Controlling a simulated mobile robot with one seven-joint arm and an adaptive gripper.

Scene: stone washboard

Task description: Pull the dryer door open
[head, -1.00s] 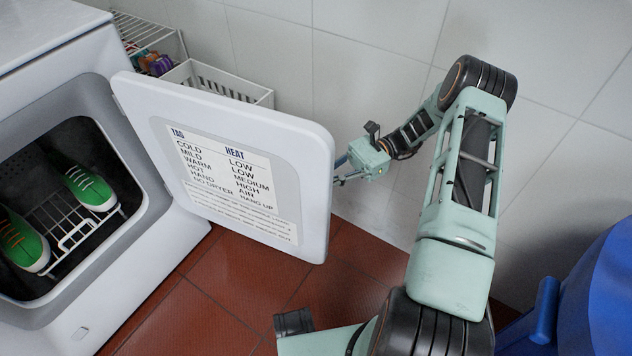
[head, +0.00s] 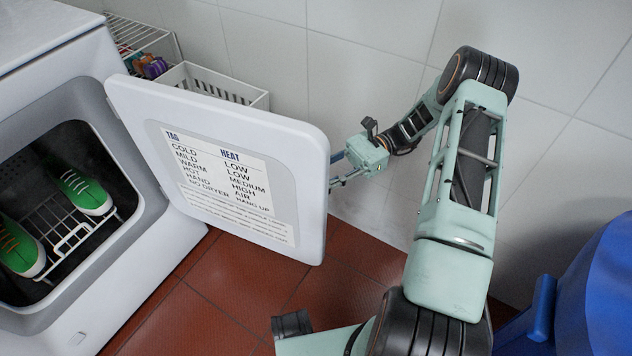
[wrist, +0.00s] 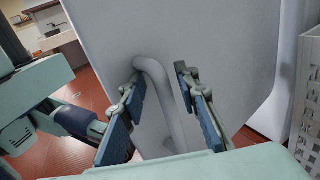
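The dryer door (head: 222,172) stands wide open in the head view, with its inner side and a printed label facing the camera. The dryer (head: 160,230) is at the left, its drum opening uncovered. In the wrist view the door's outer face (wrist: 225,50) fills the middle, with a curved bar handle (wrist: 162,92) on it. My gripper (wrist: 160,105) is open, one finger on each side of the handle, and it does not grip it. In the head view my gripper (head: 345,170) is at the door's free edge, its fingertips partly hidden behind the door.
Green shoes (head: 85,190) rest on a wire rack (head: 65,225) inside the dryer. A white basket (head: 215,82) stands against the tiled wall behind the door. A blue bin (head: 595,295) is at the lower right. Red floor (head: 235,285) shows below the door.

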